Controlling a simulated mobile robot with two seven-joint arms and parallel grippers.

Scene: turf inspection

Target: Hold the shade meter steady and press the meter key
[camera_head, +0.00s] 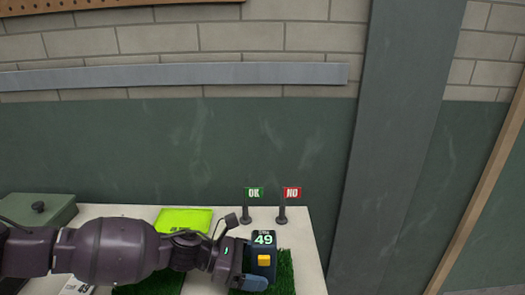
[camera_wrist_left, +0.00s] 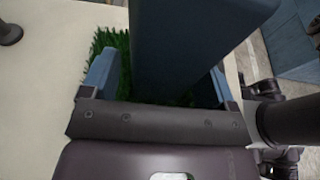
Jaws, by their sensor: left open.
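The shade meter (camera_head: 273,247) is a dark blue upright block on a patch of green turf (camera_head: 287,278), near the table's right end. Its display reads 49, and a yellow meter key (camera_head: 264,260) sits on its face below the display. My left gripper (camera_head: 250,265) reaches in from the left, close against the meter, with one blue finger low at its front. In the left wrist view, the meter (camera_wrist_left: 190,45) rises between the open fingers of the left gripper (camera_wrist_left: 163,72). Whether either finger touches it is unclear. My right gripper is out of view.
Behind the meter stand a green OK flag (camera_head: 254,192) and a red NO flag (camera_head: 292,193). A bright yellow-green sheet (camera_head: 184,219) and a green box (camera_head: 40,208) are further left. My left arm covers much of the table (camera_head: 312,265); a grey pillar (camera_head: 395,150) stands right.

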